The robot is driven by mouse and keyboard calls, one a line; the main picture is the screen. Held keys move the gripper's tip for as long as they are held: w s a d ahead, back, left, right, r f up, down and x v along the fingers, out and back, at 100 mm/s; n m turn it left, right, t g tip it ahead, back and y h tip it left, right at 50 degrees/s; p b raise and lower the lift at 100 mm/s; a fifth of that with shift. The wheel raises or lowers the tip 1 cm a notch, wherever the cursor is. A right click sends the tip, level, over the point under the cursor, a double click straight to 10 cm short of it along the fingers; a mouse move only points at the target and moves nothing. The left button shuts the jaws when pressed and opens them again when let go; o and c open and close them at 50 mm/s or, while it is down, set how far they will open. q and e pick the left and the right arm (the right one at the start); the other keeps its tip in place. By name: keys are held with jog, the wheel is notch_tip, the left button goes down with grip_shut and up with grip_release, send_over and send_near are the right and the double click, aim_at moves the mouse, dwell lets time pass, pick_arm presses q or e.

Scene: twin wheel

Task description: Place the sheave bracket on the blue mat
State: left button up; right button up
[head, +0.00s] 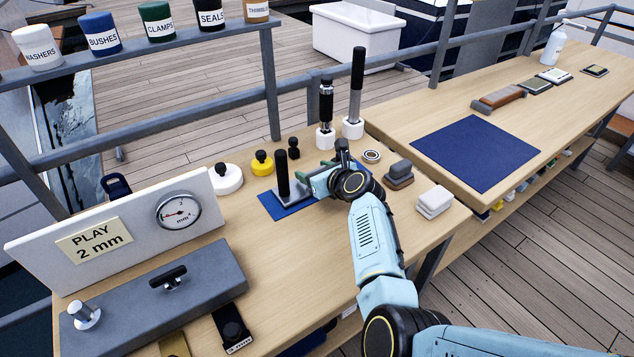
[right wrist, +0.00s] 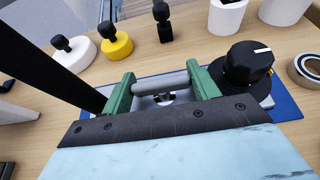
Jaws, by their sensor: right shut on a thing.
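My right gripper (head: 329,170) is over a grey metal piece on a small blue mat on the near bench. In the right wrist view its green fingers (right wrist: 160,90) are shut on a grey bar, which I take to be part of the sheave bracket (right wrist: 160,87). A grey plate (head: 291,195) with a tall black post (head: 283,175) stands on the small blue mat (head: 275,208). A black knob (right wrist: 248,66) with a white line is beside the fingers. A larger, bare blue mat (head: 475,153) lies on the right bench. The lower bracket is mostly hidden. My left gripper is not in view.
Yellow (head: 262,163) and white (head: 227,179) knobbed pieces stand behind the small mat, and upright tools (head: 354,95) behind the arm. Stacked blocks (head: 434,202) and a ring (head: 371,156) are to its right. A gauge panel (head: 115,235) stands at left.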

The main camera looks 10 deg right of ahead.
jog(key=shift+f, duration=0.1)
jog(key=o, duration=1.5)
jog(key=shift+s+f, duration=0.1)
jog(key=shift+f, duration=0.15)
jog(key=shift+s+d+r+p, duration=0.15)
jog(key=shift+s+r+p, duration=0.1)
jog(key=shift+s+p, duration=0.25)
jog(key=shift+w, duration=0.1)
jog(key=shift+w+f+b, duration=0.15)
jog(key=shift+w+b, duration=0.3)
jog(key=shift+b, duration=0.2)
jog(key=shift+a+r+p, duration=0.2)
jog(key=shift+r+p, duration=0.55)
jog(key=shift+p, duration=0.35)
notch_tip(320, 180, up, 8)
jog(key=p, duration=0.9)
jog(key=shift+r+p, duration=0.25)
jog(key=shift+p, duration=0.05)
